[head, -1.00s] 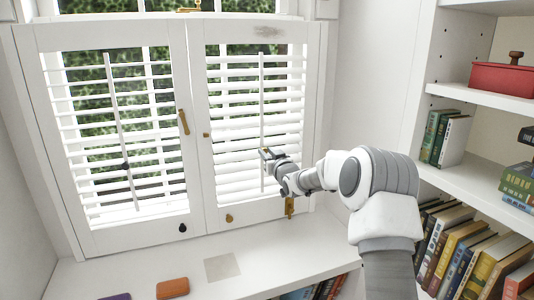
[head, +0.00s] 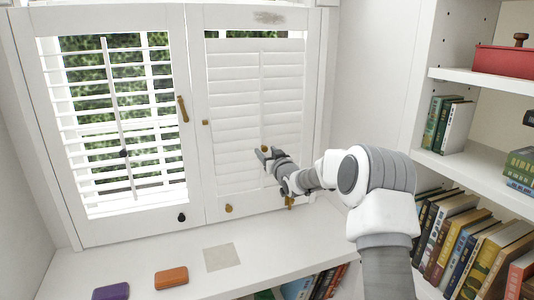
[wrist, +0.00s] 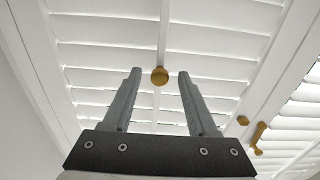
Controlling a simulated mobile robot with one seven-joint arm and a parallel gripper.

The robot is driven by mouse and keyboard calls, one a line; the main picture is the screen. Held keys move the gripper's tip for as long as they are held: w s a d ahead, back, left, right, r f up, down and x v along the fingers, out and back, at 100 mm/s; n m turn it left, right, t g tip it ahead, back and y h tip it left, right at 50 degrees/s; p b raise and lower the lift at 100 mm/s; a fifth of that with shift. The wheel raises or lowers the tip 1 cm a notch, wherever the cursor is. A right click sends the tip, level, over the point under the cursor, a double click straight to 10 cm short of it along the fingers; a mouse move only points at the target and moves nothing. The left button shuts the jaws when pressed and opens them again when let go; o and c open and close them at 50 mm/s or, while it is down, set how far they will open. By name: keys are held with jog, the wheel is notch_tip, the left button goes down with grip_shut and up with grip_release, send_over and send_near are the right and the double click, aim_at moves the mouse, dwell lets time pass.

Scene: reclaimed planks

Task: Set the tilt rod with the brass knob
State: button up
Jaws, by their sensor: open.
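The tilt rod (head: 262,75) runs vertically down the middle of the right shutter (head: 235,90), whose slats lie closed. Its round brass knob (head: 264,149) shows just by my gripper (head: 264,156). In the wrist view, the rod (wrist: 164,35) comes down to the brass knob (wrist: 159,76), which appears in the gap between the fingertips of my gripper (wrist: 159,72). The fingers are open and stand apart from the knob on both sides. How far the knob lies beyond the tips is hard to tell.
A brass latch (head: 183,108) sits between the shutters. On the sill (head: 200,283) lie an orange block (head: 171,277) and a purple block (head: 111,291). Bookshelves (head: 470,175) stand at right.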

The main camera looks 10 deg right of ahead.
jog(key=shift+s, duration=0.1)
jog(key=s+d, duration=0.3)
jog(key=s, duration=1.4)
jog(key=shift+d+p, duration=0.2)
jog(key=shift+p, duration=0.25)
jog(key=shift+r, duration=0.1)
jog(key=s+a+r+m+g+h, duration=0.15)
jog(key=s+g, duration=0.45)
jog(key=s, duration=1.4)
jog(key=s+a+r+m+g+h, duration=0.1)
jog(key=s+a+g+h, duration=0.35)
jog(key=s, duration=1.55)
notch_tip(320, 180, up, 13)
jog(key=d+g+y+p, duration=0.1)
jog(key=d+y+p, duration=0.1)
jog(key=p, duration=1.1)
jog(key=shift+w+y, duration=0.3)
jog(key=shift+w, duration=0.05)
